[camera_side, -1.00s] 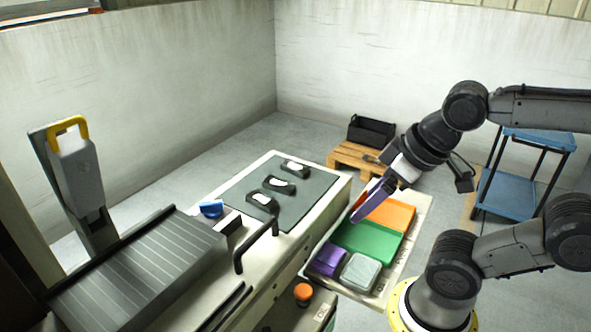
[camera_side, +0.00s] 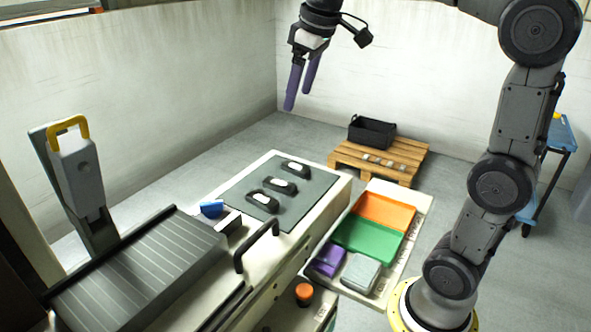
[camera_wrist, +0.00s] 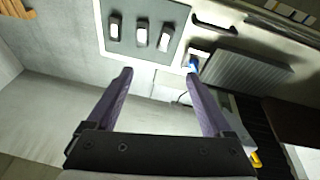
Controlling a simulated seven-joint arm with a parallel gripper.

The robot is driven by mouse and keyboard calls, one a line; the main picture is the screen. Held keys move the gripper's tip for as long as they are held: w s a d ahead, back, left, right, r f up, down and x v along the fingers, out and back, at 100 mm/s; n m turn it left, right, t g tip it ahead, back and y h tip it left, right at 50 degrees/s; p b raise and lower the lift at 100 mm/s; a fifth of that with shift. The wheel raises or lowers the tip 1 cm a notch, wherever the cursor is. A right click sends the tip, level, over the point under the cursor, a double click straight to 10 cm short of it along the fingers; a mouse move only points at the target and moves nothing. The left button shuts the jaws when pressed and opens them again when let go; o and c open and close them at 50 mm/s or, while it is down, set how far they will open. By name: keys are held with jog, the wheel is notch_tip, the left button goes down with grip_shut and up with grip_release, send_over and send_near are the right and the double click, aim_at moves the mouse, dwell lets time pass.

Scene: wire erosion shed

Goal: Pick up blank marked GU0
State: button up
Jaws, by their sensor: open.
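Three dark blanks with white labels lie in a row on a grey mat (camera_side: 240,193) on the bench. In the side view they are the far blank (camera_side: 295,170), the middle blank (camera_side: 280,186) and the near blank (camera_side: 263,201). The wrist view shows the same far (camera_wrist: 115,27), middle (camera_wrist: 141,35) and near (camera_wrist: 164,40) blanks near its top. The marks are too small to read, so I cannot tell which is GU0. My gripper (camera_side: 298,100) is open and empty, high above the bench. Its purple fingers (camera_wrist: 160,74) point downward in the side view.
A blue object (camera_side: 211,208) sits beside the mat, near a ribbed grey surface (camera_side: 137,270). A curved black handle (camera_side: 257,244) rises at the bench's front. Orange (camera_side: 384,213), green (camera_side: 368,240) and purple (camera_side: 328,260) trays stand right of it. A black crate (camera_side: 371,132) rests on a pallet.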

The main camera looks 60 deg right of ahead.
jog(key=w+d+f+g, duration=0.1)
jog(key=w+d+f, duration=0.1)
jog(key=w+d, duration=0.35)
jog(key=m+g, duration=0.3)
send_over(295, 166)
jog(key=shift+y, duration=0.3)
notch_tip(295, 166, down, 22)
jog(key=shift+w+f, duration=0.1)
jog(key=shift+s+f, duration=0.2)
jog(key=shift+f, duration=2.65)
grip_shut()
